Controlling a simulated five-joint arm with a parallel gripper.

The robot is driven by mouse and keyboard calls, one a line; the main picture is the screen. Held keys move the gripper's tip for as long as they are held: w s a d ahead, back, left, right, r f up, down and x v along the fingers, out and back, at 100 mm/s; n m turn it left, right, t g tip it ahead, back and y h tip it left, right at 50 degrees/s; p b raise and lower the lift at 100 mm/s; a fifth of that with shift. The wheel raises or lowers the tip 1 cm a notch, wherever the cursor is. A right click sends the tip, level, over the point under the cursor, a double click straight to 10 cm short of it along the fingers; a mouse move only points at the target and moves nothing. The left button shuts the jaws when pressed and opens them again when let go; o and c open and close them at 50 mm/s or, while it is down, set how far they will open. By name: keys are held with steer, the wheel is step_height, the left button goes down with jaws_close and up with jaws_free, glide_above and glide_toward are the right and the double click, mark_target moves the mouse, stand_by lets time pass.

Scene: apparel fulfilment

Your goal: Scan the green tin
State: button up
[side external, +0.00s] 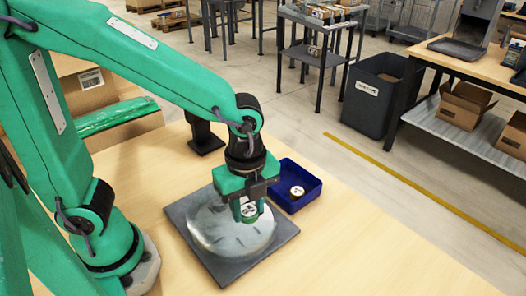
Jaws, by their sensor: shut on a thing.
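My gripper (249,208) points down and is shut on a small round tin (249,211) with a green side and a pale, marked face. The gripper is over a shiny round silver plate (212,236) on a dark square base (212,268). I cannot tell whether the tin touches the plate. A black device on a stand (205,139) is on the table behind the plate, partly hidden by my arm; I cannot tell if it is a scanner.
A blue tray (311,191) with another small round tin (297,191) in it stands just right of my gripper. The wooden table (345,255) is clear at the front right. Cardboard boxes (88,88) stand at the left behind my arm.

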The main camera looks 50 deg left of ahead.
steer(key=shift+w, duration=0.1)
steer(key=shift+w+a+f+n, duration=0.1)
steer(key=shift+w+a+n, duration=0.2)
steer(key=shift+n, duration=0.25)
steer(key=shift+w+a+n, duration=0.15)
steer(key=shift+w+n, duration=0.2)
steer(key=shift+n, duration=0.2)
steer(key=w+a+f+n, duration=0.2)
steer(key=w+a+n, duration=0.2)
steer(key=a+n, duration=0.5)
steer(key=w+a+f+n, duration=0.2)
steer(key=w+a+n, duration=0.3)
steer(key=a+n, duration=0.4)
steer(key=w+a+f+n, duration=0.3)
steer(key=a+n, duration=0.6)
steer(key=n, duration=0.8)
steer(key=shift+w+a+n, duration=0.35)
steer(key=shift+w+n, duration=0.05)
steer(key=shift+w, duration=0.45)
steer(key=shift+a+f, duration=0.1)
